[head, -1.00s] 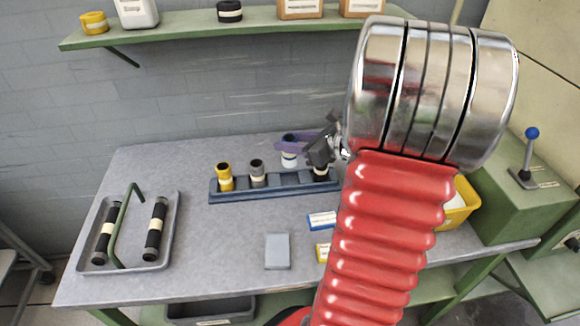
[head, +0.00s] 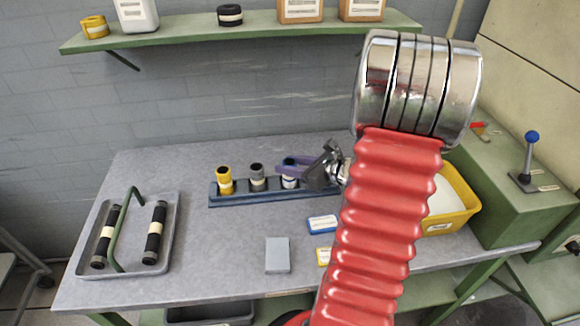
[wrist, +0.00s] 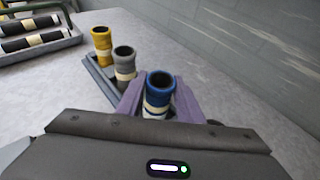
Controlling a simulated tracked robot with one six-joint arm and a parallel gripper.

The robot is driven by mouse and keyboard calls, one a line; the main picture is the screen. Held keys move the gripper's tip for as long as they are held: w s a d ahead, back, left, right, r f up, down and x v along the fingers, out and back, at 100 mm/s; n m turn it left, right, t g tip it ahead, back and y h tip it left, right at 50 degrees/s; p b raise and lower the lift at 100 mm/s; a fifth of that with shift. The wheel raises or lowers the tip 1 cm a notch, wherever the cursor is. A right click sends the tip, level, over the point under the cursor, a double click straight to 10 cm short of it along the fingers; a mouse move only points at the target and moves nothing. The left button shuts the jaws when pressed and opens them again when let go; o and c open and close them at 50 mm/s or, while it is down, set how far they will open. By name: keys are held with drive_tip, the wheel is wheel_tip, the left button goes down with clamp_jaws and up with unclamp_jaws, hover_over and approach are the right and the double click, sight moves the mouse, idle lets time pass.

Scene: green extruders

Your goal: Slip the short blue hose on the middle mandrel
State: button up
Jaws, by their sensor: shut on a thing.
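The short blue hose (wrist: 160,90) has a dark open top and a pale band. It stands upright between the purple fingers of my gripper (wrist: 158,102), which is shut on it. In the head view the gripper (head: 292,168) is low at the long blue rack (head: 245,198), and the hose (head: 289,182) shows below the fingers, right of the grey hose. I cannot tell whether its lower end touches the rack. A yellow hose (head: 224,181) and a grey hose (head: 257,177) stand upright in the rack. I cannot make out the middle mandrel.
A grey tray (head: 172,225) at the left holds two black hoses and a green bar. A grey block (head: 277,254) and small labelled boxes (head: 322,224) lie in front of the rack. A yellow bin (head: 455,205) and a green lever box (head: 510,205) stand at the right.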

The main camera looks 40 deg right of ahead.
drive_tip(key=shift+f, duration=0.3)
drive_tip(key=o, duration=0.9)
drive_tip(key=shift+f, duration=0.1)
drive_tip(key=shift+s+r, duration=0.15)
drive_tip(key=shift+r, duration=0.05)
drive_tip(key=v, duration=1.1)
drive_tip(key=shift+s, duration=0.3)
drive_tip(key=shift+r, duration=0.1)
